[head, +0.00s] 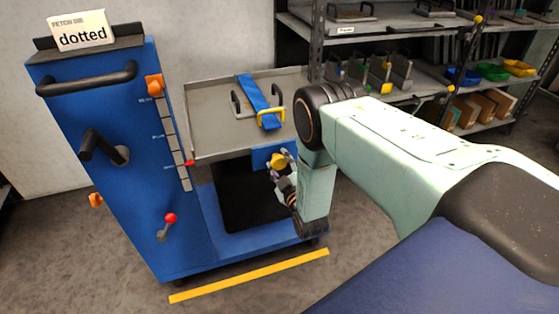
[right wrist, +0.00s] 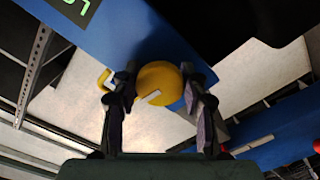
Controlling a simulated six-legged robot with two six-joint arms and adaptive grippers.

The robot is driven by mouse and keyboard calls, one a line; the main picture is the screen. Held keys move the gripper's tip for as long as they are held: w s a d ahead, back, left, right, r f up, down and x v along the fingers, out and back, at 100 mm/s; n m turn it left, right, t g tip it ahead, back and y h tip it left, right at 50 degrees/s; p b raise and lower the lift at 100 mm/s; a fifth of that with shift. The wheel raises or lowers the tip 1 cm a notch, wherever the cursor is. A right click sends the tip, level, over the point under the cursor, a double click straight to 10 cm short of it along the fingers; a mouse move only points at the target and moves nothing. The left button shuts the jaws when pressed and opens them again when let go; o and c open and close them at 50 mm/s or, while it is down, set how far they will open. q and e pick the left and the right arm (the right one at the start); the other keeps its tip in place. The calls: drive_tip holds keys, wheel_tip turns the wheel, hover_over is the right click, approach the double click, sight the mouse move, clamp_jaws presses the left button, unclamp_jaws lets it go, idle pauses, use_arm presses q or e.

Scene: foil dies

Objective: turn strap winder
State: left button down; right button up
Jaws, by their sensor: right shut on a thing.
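The strap winder shows as a round yellow knob (head: 278,160) on a blue block (head: 262,153) under the front edge of the cart's tray. In the right wrist view the yellow knob (right wrist: 158,80) has a pale mark on its face and sits between my fingers. My right gripper (head: 283,164) is shut on the knob; its fingers also show in the right wrist view (right wrist: 160,98). A blue strap (head: 252,91) lies across the tray, with a yellow hooked bar (head: 271,119) at its near end. My left gripper is not in view.
The blue cart (head: 110,150) carries a grey tray (head: 207,112), a black handle (head: 88,79) and a red-knobbed lever (head: 170,218). A sign (head: 82,32) reads "FETCH DIE dotted". Shelving (head: 400,45) stands behind. A yellow floor strip (head: 250,276) lies before the cart.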

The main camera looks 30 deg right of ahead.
drive_tip(key=shift+n, duration=0.6)
drive_tip(key=o, duration=1.2)
drive_tip(key=shift+c, duration=0.2)
drive_tip(key=v, duration=1.2)
